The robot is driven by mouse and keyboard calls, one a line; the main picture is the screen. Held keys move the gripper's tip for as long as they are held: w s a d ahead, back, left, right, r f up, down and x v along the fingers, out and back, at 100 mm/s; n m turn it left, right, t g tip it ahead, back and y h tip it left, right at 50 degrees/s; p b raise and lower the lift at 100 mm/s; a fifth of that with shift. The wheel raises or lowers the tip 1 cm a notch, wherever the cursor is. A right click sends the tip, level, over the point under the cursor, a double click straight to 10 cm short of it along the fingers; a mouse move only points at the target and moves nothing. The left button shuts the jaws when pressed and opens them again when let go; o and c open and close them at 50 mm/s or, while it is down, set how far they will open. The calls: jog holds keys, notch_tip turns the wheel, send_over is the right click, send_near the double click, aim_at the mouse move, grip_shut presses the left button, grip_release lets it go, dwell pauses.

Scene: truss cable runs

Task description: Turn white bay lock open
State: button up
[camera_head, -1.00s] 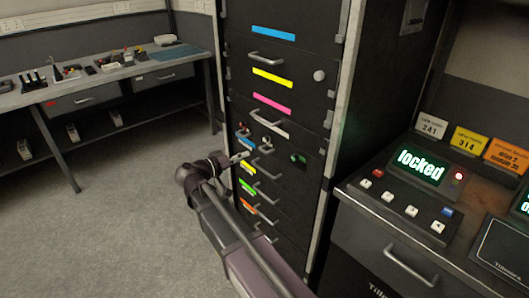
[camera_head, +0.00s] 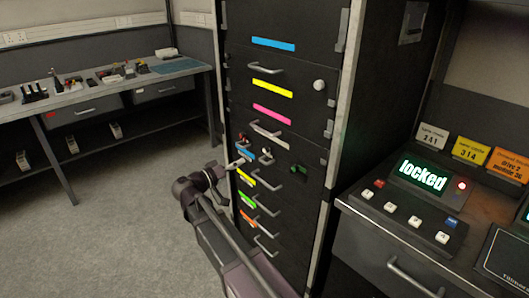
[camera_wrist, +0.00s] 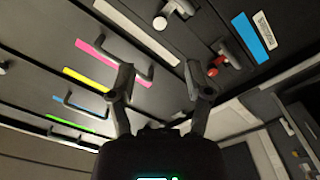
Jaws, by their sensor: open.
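The white bay label (camera_head: 268,129) is a pale strip on the black cabinet front; in the wrist view it is the white strip (camera_wrist: 135,30). A round silver knob (camera_head: 267,153) sits just below it, and a silver knob (camera_wrist: 160,22) shows beside the strip in the wrist view. A red knob with a silver lever (camera_wrist: 220,66) is close to the right finger. I cannot tell for sure which knob is the white bay's lock. My gripper (camera_wrist: 160,85) is open and empty, fingers toward the cabinet front. In the head view my gripper (camera_head: 234,165) is at the cabinet's left side.
Bar handles stick out from the drawers, including one (camera_head: 266,69) by the yellow label. A green knob (camera_head: 297,169) is right of the silver one. A console (camera_head: 410,205) at right has a screen reading "locked" and a red light. Open floor lies left.

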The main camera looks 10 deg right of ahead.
aim_at(264, 151)
jog(key=x, duration=1.2)
grip_shut()
